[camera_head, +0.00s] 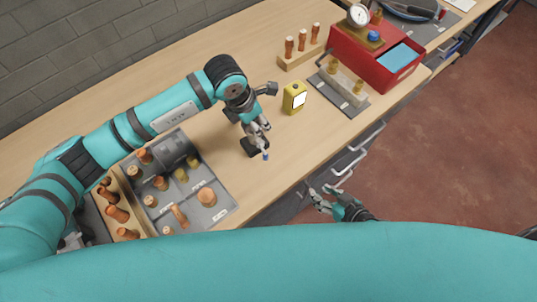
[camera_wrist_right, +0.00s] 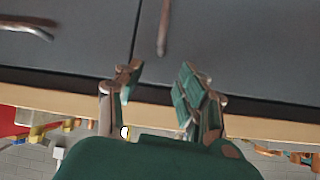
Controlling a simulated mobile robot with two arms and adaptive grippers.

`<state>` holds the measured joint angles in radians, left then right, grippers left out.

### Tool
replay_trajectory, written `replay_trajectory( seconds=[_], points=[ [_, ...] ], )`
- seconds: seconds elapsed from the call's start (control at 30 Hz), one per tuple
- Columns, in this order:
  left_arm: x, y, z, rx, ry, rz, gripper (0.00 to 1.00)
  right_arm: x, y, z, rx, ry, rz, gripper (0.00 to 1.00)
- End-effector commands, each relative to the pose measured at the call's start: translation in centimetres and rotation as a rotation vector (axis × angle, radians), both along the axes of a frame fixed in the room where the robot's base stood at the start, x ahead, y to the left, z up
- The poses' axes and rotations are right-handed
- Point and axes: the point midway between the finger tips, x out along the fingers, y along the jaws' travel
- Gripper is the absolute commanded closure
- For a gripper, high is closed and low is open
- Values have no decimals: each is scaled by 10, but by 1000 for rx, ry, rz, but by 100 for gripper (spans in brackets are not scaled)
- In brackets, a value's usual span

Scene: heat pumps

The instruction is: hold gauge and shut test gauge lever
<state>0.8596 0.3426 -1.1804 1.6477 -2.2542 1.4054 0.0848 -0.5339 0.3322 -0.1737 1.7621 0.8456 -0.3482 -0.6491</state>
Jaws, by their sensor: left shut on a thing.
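My left gripper (camera_head: 258,137) reaches down over the bench and is shut on a small dark thing with a blue tip (camera_head: 265,155). The fingers hide much of it, so I cannot tell whether it is a gauge with a lever. A round white dial gauge (camera_head: 358,15) stands on the red box at the back right, with a blue part (camera_head: 374,37) beside it. My right gripper (camera_head: 322,200) is open and empty, in front of the bench's front edge. Its two spread fingers also show in the right wrist view (camera_wrist_right: 158,88), before grey drawer fronts.
A grey tray (camera_head: 225,208) with copper fittings lies at left, beside a wooden rack (camera_head: 97,201). A yellow box (camera_head: 295,97) stands behind my left gripper. The red box (camera_head: 346,45) and a manifold on a dark plate (camera_head: 356,106) are at right. Drawer handles (camera_head: 372,135) jut from the front.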

Motion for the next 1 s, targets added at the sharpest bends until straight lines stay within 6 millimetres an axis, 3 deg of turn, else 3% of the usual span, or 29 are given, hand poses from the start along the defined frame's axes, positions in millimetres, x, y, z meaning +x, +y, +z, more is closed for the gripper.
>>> replay_trajectory(
  seconds=[0.03, 0.13, 0.2, 0.33, 0.5, 1.0],
  points=[
    [1, 0, 0, 1, -3, 1, 100, 4, 18, 29, 19, -54, 56, 61],
    [1, 0, 0, 1, -3, 1, 100, 8, 46, 75, 41, -148, 153, 61],
    [1, 0, 0, 1, -3, 1, 100, 8, 61, 100, 52, -201, 205, 61],
    [1, 0, 0, 1, -2, 1, 100, 6, 76, 129, 64, -263, 263, 61],
    [1, 0, 0, 1, -2, 1, 100, 14, 88, 135, 69, -287, 279, 61],
    [0, 0, 0, 1, -2, 1, 100, 77, 143, 99, 69, -285, 277, 61]
  ],
)
